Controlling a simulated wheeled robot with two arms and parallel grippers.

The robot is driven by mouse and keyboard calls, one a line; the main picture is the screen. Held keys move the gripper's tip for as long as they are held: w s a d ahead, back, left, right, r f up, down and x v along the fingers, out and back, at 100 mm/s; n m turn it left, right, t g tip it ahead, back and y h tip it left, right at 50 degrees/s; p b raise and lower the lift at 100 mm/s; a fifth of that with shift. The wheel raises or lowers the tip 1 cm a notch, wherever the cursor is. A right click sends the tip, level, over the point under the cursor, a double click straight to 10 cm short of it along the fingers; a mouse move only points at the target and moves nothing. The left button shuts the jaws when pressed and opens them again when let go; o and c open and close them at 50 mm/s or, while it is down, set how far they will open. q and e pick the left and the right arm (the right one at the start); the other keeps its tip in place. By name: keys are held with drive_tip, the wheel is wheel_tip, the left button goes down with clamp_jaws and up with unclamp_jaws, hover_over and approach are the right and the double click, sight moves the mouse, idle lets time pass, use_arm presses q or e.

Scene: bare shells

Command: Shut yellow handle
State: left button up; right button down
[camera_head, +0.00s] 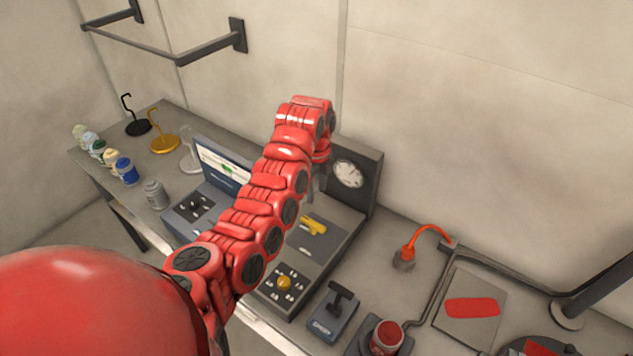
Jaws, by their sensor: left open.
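The yellow handle (314,224) lies on the sloping top of a dark grey control console (335,240), right of my left arm. My red left arm reaches up across the console from the lower left and hides part of it. My left gripper (314,187) is small and partly hidden behind the arm's end, above and just behind the yellow handle. It is open, and I see nothing held in it. I cannot tell the exact gap between it and the handle. My right gripper is not in view.
Several small bottles (124,170) and hook stands (163,142) are at left.

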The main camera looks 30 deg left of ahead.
use_arm(q)
drive_tip(key=shift+r, duration=1.55)
drive_tip(key=shift+s+f, duration=0.1)
drive_tip(key=shift+f, duration=0.05)
